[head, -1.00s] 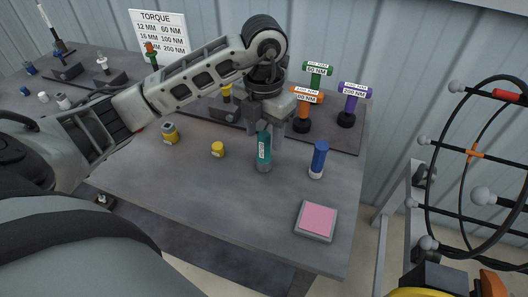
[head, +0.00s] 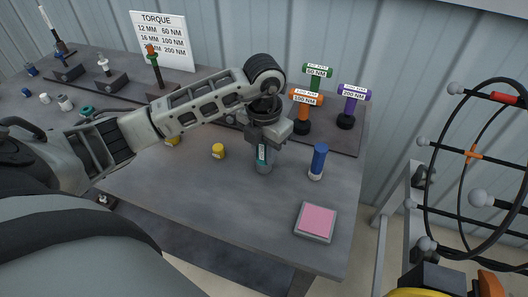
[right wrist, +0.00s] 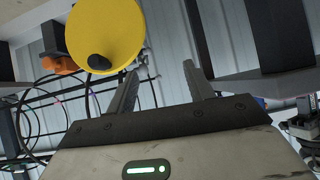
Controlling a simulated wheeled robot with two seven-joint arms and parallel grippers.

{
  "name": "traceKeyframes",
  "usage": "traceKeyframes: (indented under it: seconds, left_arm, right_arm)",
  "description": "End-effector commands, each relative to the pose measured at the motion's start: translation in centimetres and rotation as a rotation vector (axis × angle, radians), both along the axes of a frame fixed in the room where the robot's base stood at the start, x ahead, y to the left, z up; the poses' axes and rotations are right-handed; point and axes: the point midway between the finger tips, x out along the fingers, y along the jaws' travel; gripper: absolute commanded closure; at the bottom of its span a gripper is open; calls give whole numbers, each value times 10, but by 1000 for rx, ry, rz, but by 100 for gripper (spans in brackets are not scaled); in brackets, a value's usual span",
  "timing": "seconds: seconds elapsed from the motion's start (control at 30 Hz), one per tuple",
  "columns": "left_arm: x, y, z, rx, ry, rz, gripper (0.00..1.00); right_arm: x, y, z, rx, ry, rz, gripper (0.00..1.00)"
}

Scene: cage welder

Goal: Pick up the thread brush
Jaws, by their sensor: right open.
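A teal cylinder with a white label and grey lower end (head: 263,165) stands upright on the table; a blue cylinder with a pale base (head: 319,160) stands to its right. I cannot tell which one is the thread brush. My left gripper (head: 264,150) points down over the teal cylinder, its fingers at the cylinder's upper part. Whether they are closed on it is unclear. My right gripper (right wrist: 160,80) shows only in the right wrist view, open with nothing between its fingers.
A pink pad in a grey tray (head: 316,222) lies near the front right. A small yellow cap (head: 218,151) is left of the teal cylinder. Torque tools, orange (head: 305,112) and purple (head: 349,108), stand behind. A black tube cage (head: 478,160) is beyond the table's right edge.

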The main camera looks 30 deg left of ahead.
Motion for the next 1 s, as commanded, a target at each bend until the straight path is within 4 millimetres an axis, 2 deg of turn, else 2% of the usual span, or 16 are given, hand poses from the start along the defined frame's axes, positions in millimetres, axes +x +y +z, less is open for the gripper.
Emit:
traceKeyframes:
  seconds: [0.37, 0.47, 0.6, 0.87, 1.0]
  left_arm:
    - [1, 0, 3, 0, -3, 0, 100]
    - [1, 0, 10, 1, -5, 1, 100]
    - [2, 1, 33, 1, -9, -1, 100]
    - [-51, -10, 96, 3, -9, -4, 100]
    - [-87, -17, 109, 5, -4, -4, 100]
  right_arm:
    - [-2, 0, 0, 1, 2, -1, 48]
    - [-3, 0, -3, 0, 6, -1, 48]
    - [-4, -1, -8, -2, 8, 3, 48]
    - [-4, -2, -2, -5, 2, 10, 48]
    - [-4, -1, -3, -5, 2, 10, 48]
